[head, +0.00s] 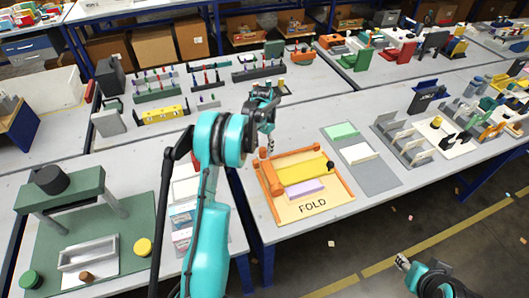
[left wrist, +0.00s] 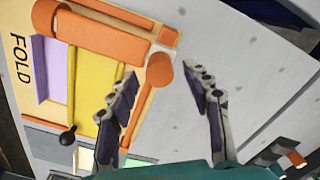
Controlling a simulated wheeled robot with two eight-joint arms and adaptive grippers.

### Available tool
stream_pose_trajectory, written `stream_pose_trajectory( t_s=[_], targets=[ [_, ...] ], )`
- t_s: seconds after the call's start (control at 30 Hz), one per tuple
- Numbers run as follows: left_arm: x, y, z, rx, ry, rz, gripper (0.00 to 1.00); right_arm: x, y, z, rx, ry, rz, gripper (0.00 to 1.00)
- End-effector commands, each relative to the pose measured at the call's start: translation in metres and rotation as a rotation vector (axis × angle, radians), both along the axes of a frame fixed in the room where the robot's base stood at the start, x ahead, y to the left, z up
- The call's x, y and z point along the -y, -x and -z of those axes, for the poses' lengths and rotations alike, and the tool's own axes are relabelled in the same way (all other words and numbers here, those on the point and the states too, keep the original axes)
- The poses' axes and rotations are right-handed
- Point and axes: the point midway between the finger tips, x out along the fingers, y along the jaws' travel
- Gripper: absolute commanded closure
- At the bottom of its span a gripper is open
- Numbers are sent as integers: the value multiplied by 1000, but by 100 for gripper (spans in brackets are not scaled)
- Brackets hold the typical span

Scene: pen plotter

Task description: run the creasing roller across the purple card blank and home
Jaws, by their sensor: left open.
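The FOLD board (head: 285,215) lies on the bench in the head view, with orange rails. The purple card blank (head: 305,189) lies on it beside a yellow panel (head: 302,171); the card also shows in the left wrist view (left wrist: 52,72). The orange roller (head: 272,188) lies along the board's left side, a thick bar in the left wrist view (left wrist: 95,32). An orange round-ended post (left wrist: 163,72) stands by its end. My left gripper (head: 267,151) is open over the board's back left corner, its fingertips either side of this post in the picture. My right gripper (head: 402,263) is small and partly hidden.
A black knob (head: 331,166) stands at the board's right. A grey tray (head: 372,177) with green and white cards lies to its right. A green press station (head: 85,225) stands at left. Racks of pens (head: 160,85) stand behind. Bare bench lies between board and tray.

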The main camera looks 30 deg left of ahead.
Motion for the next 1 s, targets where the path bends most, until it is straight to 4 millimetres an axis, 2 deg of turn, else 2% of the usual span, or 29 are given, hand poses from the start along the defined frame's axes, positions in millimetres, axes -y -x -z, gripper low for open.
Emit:
stream_pose_trajectory(
  t_s=[0.03, 0.2, 0.53, 0.7, 0.73, 1.0],
  targets=[
    [0, 0, 10, 0, 0, 0, 50, 0, 0, 4, 0, 0, 0, 60],
    [0, 0, 26, 0, 0, 0, 50, 0, 0, 7, 0, 0, 0, 60],
    [0, 0, 29, 1, 0, 0, 50, 0, 0, 7, 0, 0, 0, 60],
    [0, 0, 29, 1, 0, 0, 95, 0, 0, 7, 0, 0, 0, 60],
    [0, 0, 29, 1, 0, 0, 100, 0, 0, 7, 0, 0, 0, 60],
    [1, -1, 29, 1, 0, 0, 100, 0, 0, 7, 0, 0, 0, 60]
  ],
)
